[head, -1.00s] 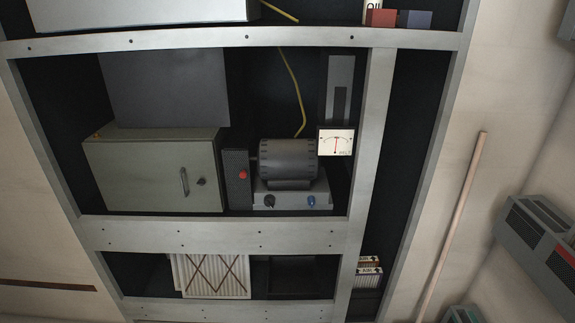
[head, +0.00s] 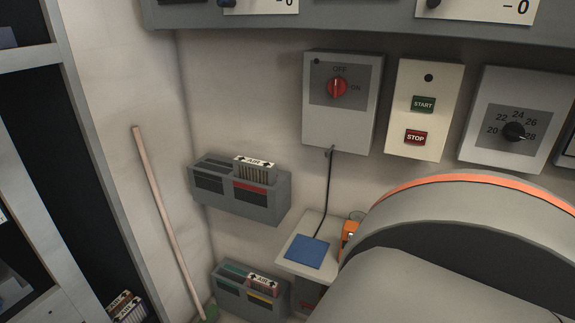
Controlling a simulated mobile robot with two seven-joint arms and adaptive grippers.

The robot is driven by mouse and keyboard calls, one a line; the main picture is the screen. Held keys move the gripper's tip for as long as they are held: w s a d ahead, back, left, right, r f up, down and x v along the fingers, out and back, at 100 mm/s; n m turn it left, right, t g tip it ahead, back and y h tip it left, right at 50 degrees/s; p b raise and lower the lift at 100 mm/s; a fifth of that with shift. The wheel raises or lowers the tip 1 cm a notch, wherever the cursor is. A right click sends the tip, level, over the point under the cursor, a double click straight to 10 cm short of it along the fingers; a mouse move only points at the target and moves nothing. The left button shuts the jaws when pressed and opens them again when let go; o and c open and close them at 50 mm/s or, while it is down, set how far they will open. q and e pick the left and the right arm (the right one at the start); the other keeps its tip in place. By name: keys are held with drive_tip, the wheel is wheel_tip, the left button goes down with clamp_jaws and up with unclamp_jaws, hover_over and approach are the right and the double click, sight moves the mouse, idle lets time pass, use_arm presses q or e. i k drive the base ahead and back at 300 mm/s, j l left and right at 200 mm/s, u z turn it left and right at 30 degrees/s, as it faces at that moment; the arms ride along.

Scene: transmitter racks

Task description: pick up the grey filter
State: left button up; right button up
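No gripper is in view. A filter (head: 255,170) with a white arrow-marked top reading AIR and greyish-tan pleats stands in the upper grey wall bin (head: 263,205), left of centre. A second arrow-marked filter (head: 263,284) with a reddish body sits in the lower wall bin (head: 236,300). Two more pleated filters, a brown-topped one (head: 119,301) and a paler one (head: 130,312), stand at the rack's foot at the lower left. I cannot tell for sure which of these is the grey filter.
A broom (head: 160,203) leans on the wall left of the bins. A small shelf (head: 290,262) holds a blue pad (head: 306,251) and an orange device (head: 348,236). Switch boxes (head: 337,125) hang above. A large grey, orange-banded part of mine covers the lower right.

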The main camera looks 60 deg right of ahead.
sight(260, 171)
drive_tip(key=z, duration=1.5)
drive_tip(key=i+j, duration=0.55)
drive_tip(key=i+j+z, duration=0.1)
drive_tip(key=z, duration=0.25)
drive_tip(key=j+z, duration=0.2)
drive_tip(key=z, duration=0.15)
drive_tip(key=i+j+z, duration=0.1)
drive_tip(key=z, duration=0.3)
drive_tip(key=j, duration=0.1)
